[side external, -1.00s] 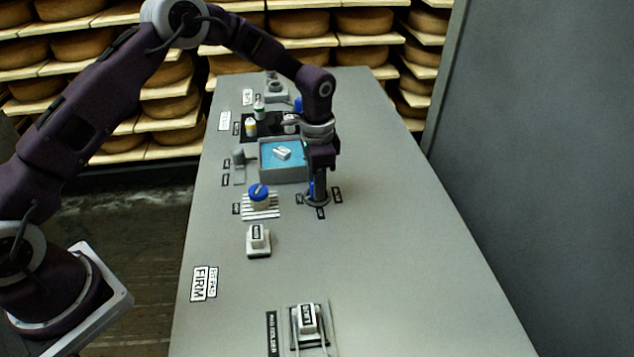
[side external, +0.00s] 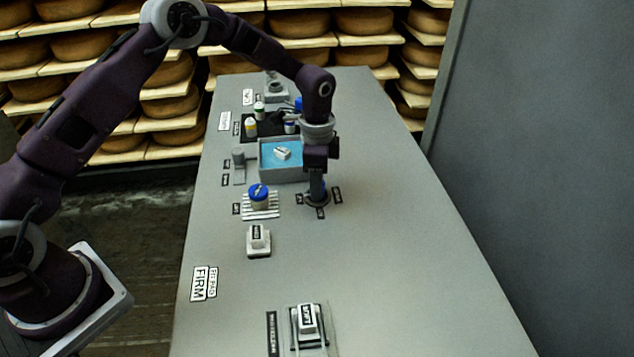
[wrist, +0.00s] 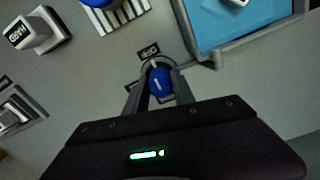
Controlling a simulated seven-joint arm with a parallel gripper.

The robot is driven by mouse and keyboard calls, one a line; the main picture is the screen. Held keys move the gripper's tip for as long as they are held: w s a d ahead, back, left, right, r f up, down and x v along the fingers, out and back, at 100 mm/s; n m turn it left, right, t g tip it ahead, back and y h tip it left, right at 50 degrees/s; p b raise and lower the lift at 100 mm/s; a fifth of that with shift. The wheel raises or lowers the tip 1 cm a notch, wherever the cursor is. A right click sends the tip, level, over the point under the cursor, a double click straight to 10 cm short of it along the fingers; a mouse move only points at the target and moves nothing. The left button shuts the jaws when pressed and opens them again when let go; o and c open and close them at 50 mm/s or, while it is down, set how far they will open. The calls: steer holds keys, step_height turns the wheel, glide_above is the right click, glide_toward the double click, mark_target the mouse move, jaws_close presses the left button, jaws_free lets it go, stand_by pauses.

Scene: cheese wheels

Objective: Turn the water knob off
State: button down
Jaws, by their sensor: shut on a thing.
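The water knob (wrist: 160,83) is a round blue knob with a short white mark. In the wrist view it sits between my two fingers, and the mark runs nearly up and down in the picture. My gripper (wrist: 158,80) points down at the table and is shut on the knob from both sides. In the side view my gripper (side external: 317,195) stands over the round knob base and hides most of the knob. Small labels lie around the base; one label (wrist: 149,51) is just above the knob in the wrist view.
A grey basin (side external: 262,172) with blue water and a white block stands just behind the knob. The table's right side is clear.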

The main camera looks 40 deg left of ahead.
steer(key=c, duration=1.1)
jaws_free()
steer(key=shift+o, duration=0.2)
step_height(320, 180, up, 7)
steer(key=shift+r, duration=0.1)
